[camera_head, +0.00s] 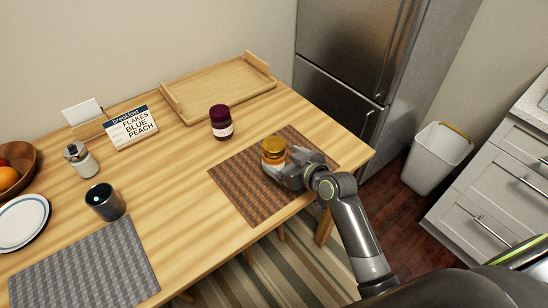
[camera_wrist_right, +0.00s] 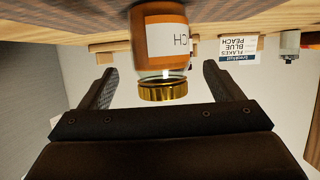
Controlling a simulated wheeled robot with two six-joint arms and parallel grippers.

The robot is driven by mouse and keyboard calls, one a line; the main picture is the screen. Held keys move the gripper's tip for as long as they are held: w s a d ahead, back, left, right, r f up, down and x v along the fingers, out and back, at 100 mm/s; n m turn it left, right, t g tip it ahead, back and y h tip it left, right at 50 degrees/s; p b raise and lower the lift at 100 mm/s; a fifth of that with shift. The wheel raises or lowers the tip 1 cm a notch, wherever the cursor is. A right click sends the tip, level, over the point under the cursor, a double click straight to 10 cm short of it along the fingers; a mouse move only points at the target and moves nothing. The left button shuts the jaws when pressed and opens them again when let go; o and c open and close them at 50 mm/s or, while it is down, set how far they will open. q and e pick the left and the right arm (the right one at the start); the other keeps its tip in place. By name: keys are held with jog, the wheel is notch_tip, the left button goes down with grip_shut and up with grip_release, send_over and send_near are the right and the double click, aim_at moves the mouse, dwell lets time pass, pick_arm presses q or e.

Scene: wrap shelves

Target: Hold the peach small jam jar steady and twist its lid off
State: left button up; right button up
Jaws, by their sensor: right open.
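The peach small jam jar (camera_head: 273,154), orange with a gold lid (camera_head: 273,144), stands upright on the brown woven mat (camera_head: 234,184). The lid is on the jar. My left gripper is in neither view.
A dark purple jar (camera_head: 221,123) stands behind the mat. A wooden tray (camera_head: 230,95) lies farther back. A sign (camera_head: 133,128), a dark cup (camera_head: 105,202), a glass jar (camera_head: 80,161) and a grey mat (camera_head: 85,270) are to the left.

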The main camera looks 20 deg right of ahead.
jog(key=shift+w+a+f, duration=0.15)
jog(key=shift+w+a, duration=0.1)
jog(key=shift+w, duration=0.25)
jog(key=shift+p+x, duration=0.3)
jog(key=shift+x, duration=1.75)
jog(key=shift+c, duration=0.4)
jog(key=c, duration=1.2)
jog(key=shift+c, duration=0.2)
notch_tip(320, 180, up, 10)
jog(key=shift+p, duration=0.3)
